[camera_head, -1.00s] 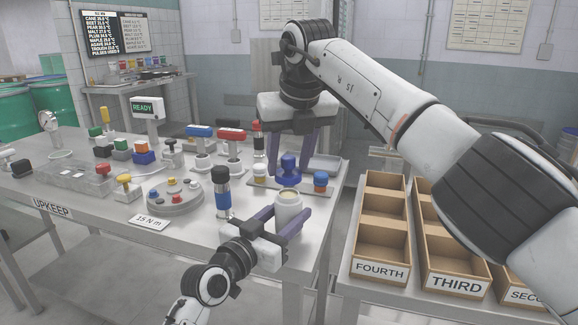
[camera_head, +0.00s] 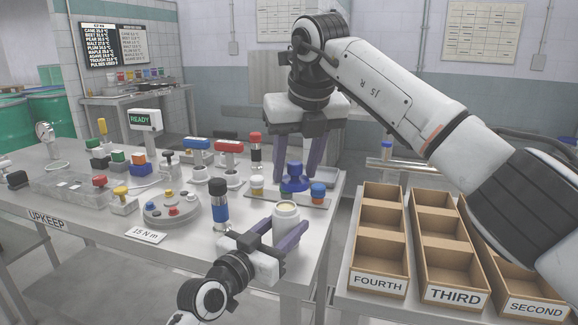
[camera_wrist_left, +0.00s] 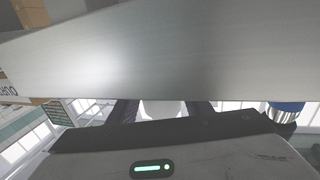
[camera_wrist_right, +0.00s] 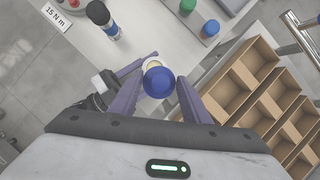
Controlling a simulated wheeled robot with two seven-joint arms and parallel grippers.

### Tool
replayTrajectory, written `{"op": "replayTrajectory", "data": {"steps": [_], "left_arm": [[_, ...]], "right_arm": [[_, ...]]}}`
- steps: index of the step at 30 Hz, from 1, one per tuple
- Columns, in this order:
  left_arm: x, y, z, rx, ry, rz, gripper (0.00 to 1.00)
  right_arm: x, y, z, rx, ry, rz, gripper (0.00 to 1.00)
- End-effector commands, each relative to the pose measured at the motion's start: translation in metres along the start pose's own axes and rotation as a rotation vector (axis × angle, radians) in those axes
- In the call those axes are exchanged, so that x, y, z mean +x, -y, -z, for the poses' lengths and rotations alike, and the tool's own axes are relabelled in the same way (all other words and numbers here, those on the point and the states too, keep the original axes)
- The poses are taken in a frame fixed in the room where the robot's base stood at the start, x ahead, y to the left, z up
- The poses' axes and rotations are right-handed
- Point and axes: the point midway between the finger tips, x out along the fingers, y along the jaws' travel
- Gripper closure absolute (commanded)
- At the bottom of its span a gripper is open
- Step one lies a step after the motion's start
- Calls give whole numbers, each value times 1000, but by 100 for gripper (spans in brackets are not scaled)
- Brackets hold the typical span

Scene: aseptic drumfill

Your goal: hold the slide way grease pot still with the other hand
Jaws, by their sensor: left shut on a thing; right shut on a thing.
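The grease pot, a white jar with a cream-coloured top (camera_head: 286,222), stands upright at the table's front right corner. My left gripper (camera_head: 288,236) is shut around its body; in the left wrist view the white pot (camera_wrist_left: 162,109) shows between the fingers (camera_wrist_left: 165,112). My right gripper (camera_head: 296,170), pointing down from above, is shut on a blue knobbed piece (camera_head: 293,181). In the right wrist view that blue piece (camera_wrist_right: 159,83) covers part of the pot's top (camera_wrist_right: 153,63). I cannot tell whether they touch.
A tray (camera_head: 318,203) with small capped pots lies behind. A round grey fixture (camera_head: 172,209) is further left. Open compartment bins (camera_head: 378,262) stand right of the table.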

Motion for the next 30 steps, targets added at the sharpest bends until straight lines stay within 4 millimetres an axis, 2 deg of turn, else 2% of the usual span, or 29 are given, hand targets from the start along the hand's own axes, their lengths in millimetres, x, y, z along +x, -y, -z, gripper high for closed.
{"op": "replayTrajectory", "data": {"steps": [1, 18, 30], "left_arm": [[-1, -1, -11, -2, 21, -3, 82], [-1, -1, -11, -2, 21, -3, 82], [-1, -1, -11, -2, 21, -3, 82]], "right_arm": [[-3, 2, 2, 1, 2, 0, 84], [-36, 16, 29, 1, 1, 0, 84], [-42, 18, 35, 1, 0, 0, 84]]}}
